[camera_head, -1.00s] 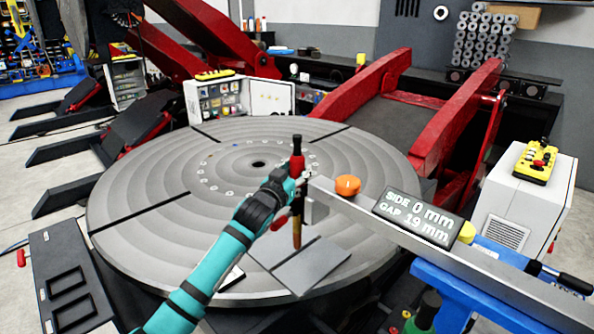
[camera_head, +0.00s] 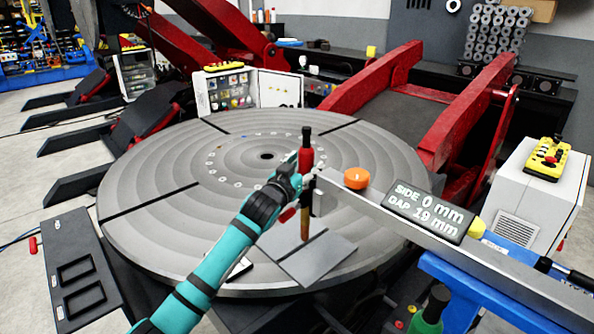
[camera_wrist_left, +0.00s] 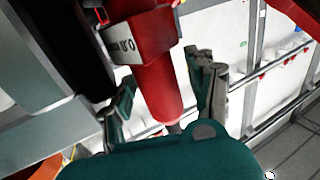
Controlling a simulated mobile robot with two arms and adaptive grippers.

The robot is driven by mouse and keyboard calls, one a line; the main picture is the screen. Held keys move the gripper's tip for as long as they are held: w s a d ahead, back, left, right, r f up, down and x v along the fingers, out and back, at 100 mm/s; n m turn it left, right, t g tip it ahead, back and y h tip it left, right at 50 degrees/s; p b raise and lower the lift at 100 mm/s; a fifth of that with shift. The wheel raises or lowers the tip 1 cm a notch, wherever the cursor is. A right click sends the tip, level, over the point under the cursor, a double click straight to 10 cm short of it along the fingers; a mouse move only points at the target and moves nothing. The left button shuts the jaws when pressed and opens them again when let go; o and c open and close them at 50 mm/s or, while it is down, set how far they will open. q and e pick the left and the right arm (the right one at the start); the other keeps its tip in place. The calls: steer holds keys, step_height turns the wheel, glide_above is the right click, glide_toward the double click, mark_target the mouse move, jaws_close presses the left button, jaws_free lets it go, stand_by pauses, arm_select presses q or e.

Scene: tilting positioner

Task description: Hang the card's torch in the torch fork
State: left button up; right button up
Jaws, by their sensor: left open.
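The torch (camera_head: 306,158) stands upright at the left end of a grey rail, with a black top, red body and copper-coloured lower end. My left gripper (camera_head: 298,182) is at its middle, coming from the left. In the left wrist view the red torch body (camera_wrist_left: 160,85), with a white label, passes between the two spread fingers of my left gripper (camera_wrist_left: 165,98). I cannot tell whether either finger touches it. The torch fork cannot be made out clearly behind the hand and torch. My right gripper is not in view.
Grey plates (camera_head: 318,262) lie on the round turntable (camera_head: 150,215) below the torch. The turntable's left side is mostly clear.

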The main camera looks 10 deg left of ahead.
arm_select(q)
steer(key=v, duration=1.1)
steer(key=shift+d+r, duration=0.2)
steer(key=shift+r, duration=0.05)
steer(key=shift+s+a, duration=0.15)
steer(key=shift+s, duration=0.05)
steer(key=s+f+g+y, duration=0.3)
steer(key=s+f+g, duration=0.7)
steer(key=s+f, duration=1.55)
steer(key=s+a+f+g, duration=0.1)
steer(key=s+f+g, duration=0.1)
steer(key=s, duration=0.5)
steer(key=s+a+f+g, duration=0.1)
steer(key=s+f+g, duration=0.1)
steer(key=s, duration=0.6)
step_height(320, 180, down, 26)
steer(key=g+b, duration=0.1)
steer(key=b, duration=0.1)
steer(key=s+a+f+g, duration=0.1)
steer(key=s+a+f, duration=0.2)
steer(key=s+f, duration=1.4)
steer(key=shift+s+f+y+b, duration=0.3)
steer(key=shift+f+y+b, duration=0.15)
steer(key=shift+f, duration=0.2)
